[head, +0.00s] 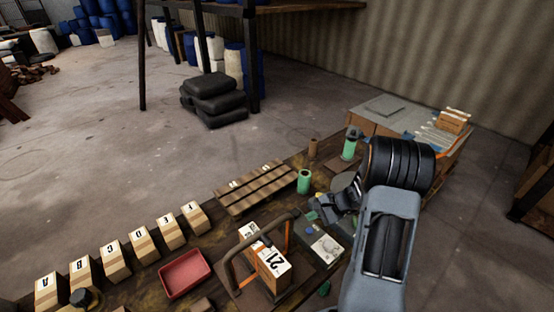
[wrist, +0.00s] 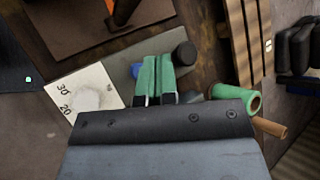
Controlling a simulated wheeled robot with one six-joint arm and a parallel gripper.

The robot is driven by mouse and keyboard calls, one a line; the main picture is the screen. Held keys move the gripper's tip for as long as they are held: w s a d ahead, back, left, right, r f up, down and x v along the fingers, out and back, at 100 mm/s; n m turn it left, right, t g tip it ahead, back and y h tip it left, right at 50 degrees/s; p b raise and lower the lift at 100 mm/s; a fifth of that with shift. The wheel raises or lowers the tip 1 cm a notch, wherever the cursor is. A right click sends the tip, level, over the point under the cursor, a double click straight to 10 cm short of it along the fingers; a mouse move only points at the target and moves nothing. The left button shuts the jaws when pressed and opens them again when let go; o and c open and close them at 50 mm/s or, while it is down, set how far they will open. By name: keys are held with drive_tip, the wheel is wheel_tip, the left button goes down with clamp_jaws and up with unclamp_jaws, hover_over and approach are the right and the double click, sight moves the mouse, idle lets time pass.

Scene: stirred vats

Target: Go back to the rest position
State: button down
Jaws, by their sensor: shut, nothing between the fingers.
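My gripper (head: 313,214) is above the workbench, to the left of my black and grey arm links in the head view. In the wrist view its two green-padded fingers (wrist: 155,76) are together with nothing between them. They are over a grey box with a white dial panel (wrist: 90,97), marked 20 and 30, and a blue knob partly hidden behind the fingers. The same dial box (head: 325,246) is just below my gripper in the head view. Whether the fingertips touch the box, I cannot tell.
Lettered boxes (head: 114,261), a red tray (head: 185,273), a slatted wooden rack (head: 256,189) and a frame around a box marked 21 (head: 268,262) line the bench. Green cylinders (head: 304,181) stand close to my gripper. Open floor (head: 120,150) lies beyond the bench.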

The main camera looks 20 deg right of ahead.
drive_tip(key=shift+s+f, duration=0.2)
drive_tip(key=shift+s, duration=0.1)
drive_tip(key=s+a+r+n+h, duration=0.4)
drive_tip(key=s+r+n, duration=0.3)
drive_tip(key=r, duration=0.3)
drive_tip(key=s+a+r+n+h, duration=0.4)
drive_tip(key=s+r, duration=0.4)
drive_tip(key=r, duration=0.3)
drive_tip(key=a+n, duration=0.1)
drive_tip(key=n, duration=0.1)
drive_tip(key=shift+a+r+n+t, duration=0.2)
drive_tip(key=shift+r+n+t, duration=0.1)
drive_tip(key=shift+n, duration=0.1)
drive_tip(key=shift+d, duration=0.1)
